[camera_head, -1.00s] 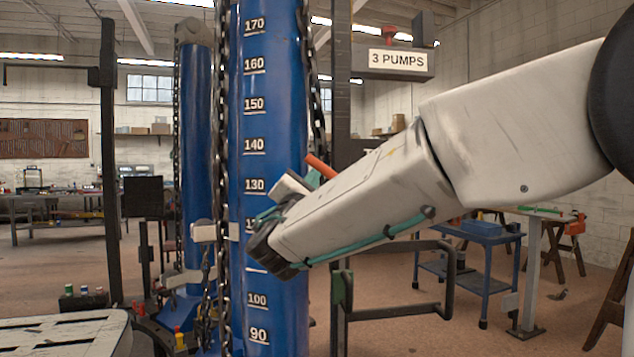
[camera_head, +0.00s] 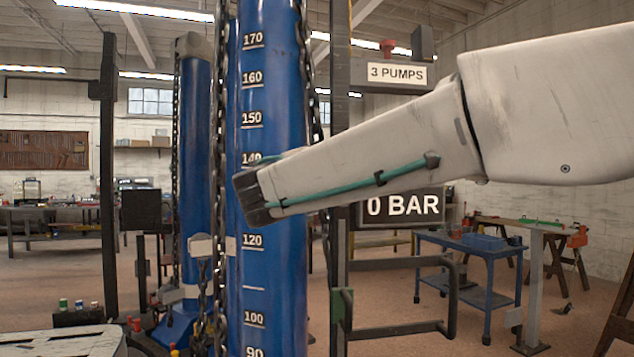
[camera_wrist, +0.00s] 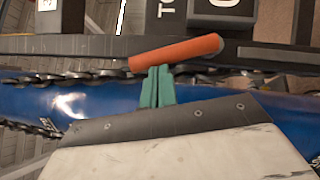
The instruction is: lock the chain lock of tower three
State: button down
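Tower three is not labelled in view; a large blue tower (camera_head: 272,120) with a height scale stands directly behind my gripper. Dark chains (camera_head: 219,120) hang along its sides. My gripper (camera_wrist: 157,88) has green fingers, close together, at an orange handle (camera_wrist: 175,52). They look shut on it, though the exact contact is hard to see. The handle lies in front of the blue tower (camera_wrist: 95,100) and a chain (camera_wrist: 90,80) in the wrist view. In the head view my wrist hides the fingers and handle, near the 130 mark.
A second blue tower (camera_head: 197,160) stands farther left, with a white block (camera_head: 201,246) in front. A dark mast right of the near tower bears a "3 PUMPS" sign (camera_head: 397,75) and a "0 BAR" display (camera_head: 403,206). A blue cart (camera_head: 470,262) stands at right.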

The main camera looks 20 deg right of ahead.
jog(key=shift+s+d+r+m+g+y, duration=0.1)
jog(key=shift+d+r+m+g+y, duration=0.35)
jog(key=shift+m, duration=0.35)
jog(key=shift+d+r+m+g+y, duration=0.2)
jog(key=shift+d+m+g, duration=0.25)
jog(key=shift+d+m, duration=0.3)
jog(key=shift+a, duration=0.2)
jog(key=w+a+v, duration=0.1)
jog(key=a+v, duration=0.1)
jog(key=v, duration=1)
jog(key=shift+a, duration=0.3)
jog(key=shift+w+f, duration=0.1)
jog(key=shift+f, duration=0.05)
